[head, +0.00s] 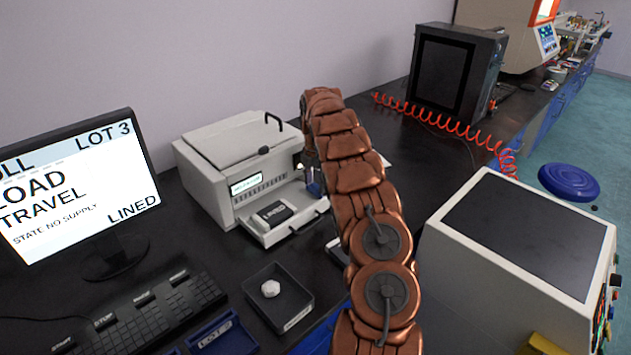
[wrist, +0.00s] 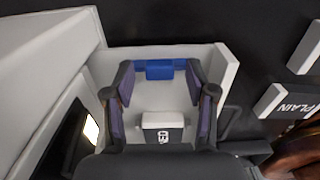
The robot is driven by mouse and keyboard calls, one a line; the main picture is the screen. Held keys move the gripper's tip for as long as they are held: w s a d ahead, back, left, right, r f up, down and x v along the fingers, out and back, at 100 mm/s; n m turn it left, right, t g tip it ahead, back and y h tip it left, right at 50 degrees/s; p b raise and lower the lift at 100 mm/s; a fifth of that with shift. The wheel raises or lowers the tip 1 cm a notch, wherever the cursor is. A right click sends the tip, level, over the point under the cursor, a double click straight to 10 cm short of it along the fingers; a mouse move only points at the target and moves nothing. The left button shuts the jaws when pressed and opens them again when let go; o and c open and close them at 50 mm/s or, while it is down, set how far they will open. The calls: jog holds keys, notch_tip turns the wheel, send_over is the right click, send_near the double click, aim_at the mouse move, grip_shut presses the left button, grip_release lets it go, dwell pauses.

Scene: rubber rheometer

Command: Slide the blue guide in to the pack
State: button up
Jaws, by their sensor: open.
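The blue guide (wrist: 159,69) is a small blue block at the far end of the pale tray (wrist: 222,66) in the wrist view. The pack (wrist: 163,121), white on top with a dark, partly cut-off label, lies in the tray nearer the camera. A bare stretch of tray separates the two. In the head view the pack (head: 271,213) sits on the machine's pulled-out tray (head: 285,232). My gripper (wrist: 160,74) is open, with a finger on each side of the guide as seen; contact cannot be told. In the head view my arm largely hides the gripper.
The white machine (head: 240,150) stands behind the tray. A block marked PLAIN (wrist: 296,106) lies to the right in the wrist view. A dark bin (head: 279,300) with a white lump, a keyboard (head: 130,320) and a monitor (head: 75,185) occupy the front left.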

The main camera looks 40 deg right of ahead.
grip_shut()
dwell(0.6)
